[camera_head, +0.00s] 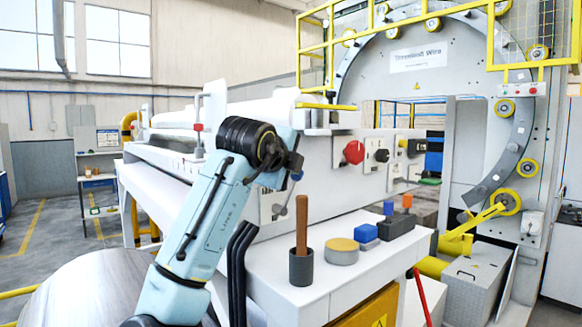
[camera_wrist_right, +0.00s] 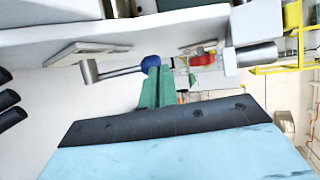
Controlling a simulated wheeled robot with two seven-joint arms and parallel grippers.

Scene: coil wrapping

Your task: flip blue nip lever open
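The blue nip lever's round blue knob (camera_head: 297,176) shows on the near face of the white machine, beside my light blue arm. In the right wrist view the blue knob (camera_wrist_right: 151,61) sits at the end of a silver lever bar (camera_wrist_right: 112,71), whose pivot is at the left. My right gripper (camera_wrist_right: 159,68) has green fingers drawn close together, their tips right at the knob and partly in front of it. I see no clear grip around the knob; whether they touch cannot be told. The fingers are hidden in the head view. My left gripper is not in view.
A red knob (camera_wrist_right: 203,59) lies right of the lever in the wrist view. A white ledge (camera_head: 310,283) holds a wooden-handled tool in a dark cup (camera_head: 302,266), a yellow-topped round tin (camera_head: 342,250) and small blocks. Black tubes (camera_head: 240,262) stand near my arm.

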